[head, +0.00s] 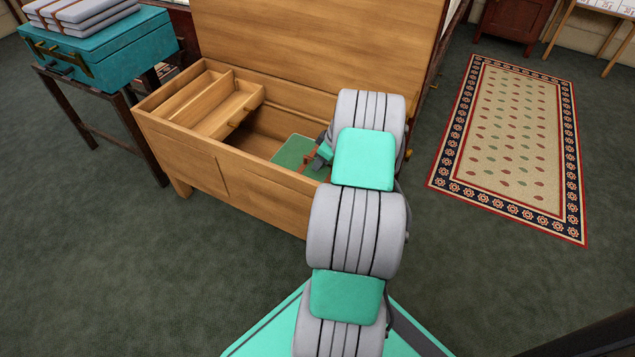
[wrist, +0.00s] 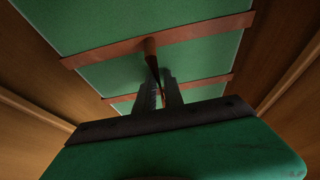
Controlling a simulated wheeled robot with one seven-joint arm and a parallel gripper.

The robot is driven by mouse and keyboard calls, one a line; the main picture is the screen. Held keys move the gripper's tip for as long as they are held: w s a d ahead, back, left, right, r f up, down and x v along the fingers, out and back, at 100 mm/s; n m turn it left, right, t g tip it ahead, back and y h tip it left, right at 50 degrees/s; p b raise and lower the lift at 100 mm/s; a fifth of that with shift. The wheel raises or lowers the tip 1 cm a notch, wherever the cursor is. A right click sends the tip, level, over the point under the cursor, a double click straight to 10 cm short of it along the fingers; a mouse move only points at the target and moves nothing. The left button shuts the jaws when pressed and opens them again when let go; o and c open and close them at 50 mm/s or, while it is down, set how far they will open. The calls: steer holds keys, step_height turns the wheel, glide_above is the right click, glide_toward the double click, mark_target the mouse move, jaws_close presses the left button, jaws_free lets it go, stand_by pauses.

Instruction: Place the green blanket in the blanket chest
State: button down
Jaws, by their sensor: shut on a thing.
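The green blanket (head: 293,152) is a flat bundle with brown straps, low inside the open wooden blanket chest (head: 180,160). In the wrist view the green blanket (wrist: 190,57) shows its straps and a brown handle. My gripper (wrist: 160,100) is shut on that handle. In the head view my gripper (head: 314,165) is at the chest's right part, and my arm hides some of the blanket. Wooden chest walls show on both sides of the blanket in the wrist view. I cannot tell whether the blanket touches the chest floor.
The chest lid (head: 310,40) stands raised at the back. A wooden tray (head: 215,100) with a divider fills the chest's left part. A teal case (head: 100,50) with folded grey blankets (head: 85,15) stands on a dark stand at left. A patterned rug (head: 515,140) lies at right.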

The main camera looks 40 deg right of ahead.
mark_target(322, 170)
step_height(322, 170, down, 6)
steer(key=shift+r+b, duration=0.25)
steer(key=shift+b, duration=0.95)
steer(key=shift+d+r, duration=0.1)
steer(key=c, duration=1.5)
jaws_free()
steer(key=shift+o, duration=0.2)
steer(key=p+v, duration=0.5)
steer(key=v, duration=0.7)
